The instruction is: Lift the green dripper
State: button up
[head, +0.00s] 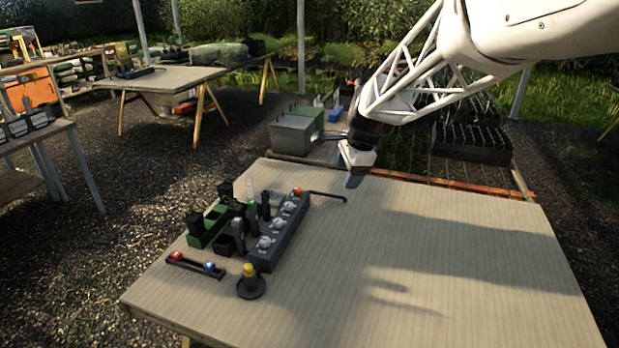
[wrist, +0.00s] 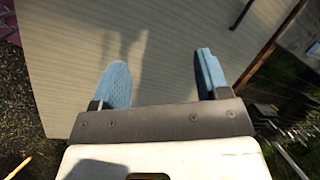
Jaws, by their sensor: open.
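My gripper (head: 352,178) is up over the back edge of the wooden table, to the right of the cluster of small parts. In the wrist view its two blue fingers (wrist: 163,78) are wide apart with only bare table showing between them. Green parts (head: 207,227) with dark upright pieces stand at the left of the cluster. More dark green shows among the upright pieces in its middle. The parts are too small and crowded for me to tell which one is the green dripper. No green dripper shows in the wrist view.
A long grey block (head: 263,258) with several white round fittings borders the cluster. A black bent rod (head: 328,194) lies behind it. A dark bar with red and blue knobs (head: 195,265) and a yellow-topped piece on a round black base (head: 249,281) are in front. The table's right side (head: 470,270) is clear.

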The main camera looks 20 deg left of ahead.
jog(key=w+a+f+m, duration=0.2)
jog(key=w+a+f, duration=0.15)
jog(key=a, duration=0.45)
jog(key=w+a+f+m, duration=0.15)
jog(key=a+f, duration=0.25)
jog(key=a, duration=0.4)
jog(key=m+g+y, duration=0.1)
jog(key=m, duration=0.2)
send_over(252, 203)
jog(key=d, duration=0.3)
notch_tip(252, 203, down, 9)
jog(key=shift+w+a+f, duration=0.15)
jog(key=shift+a, duration=0.1)
jog(key=shift+f, duration=0.1)
jog(key=shift+x, duration=1.2)
jog(key=shift+x, duration=2.6)
jog(key=shift+s+a, duration=0.2)
jog(key=shift+s, duration=0.05)
jog(key=shift+c, duration=0.3)
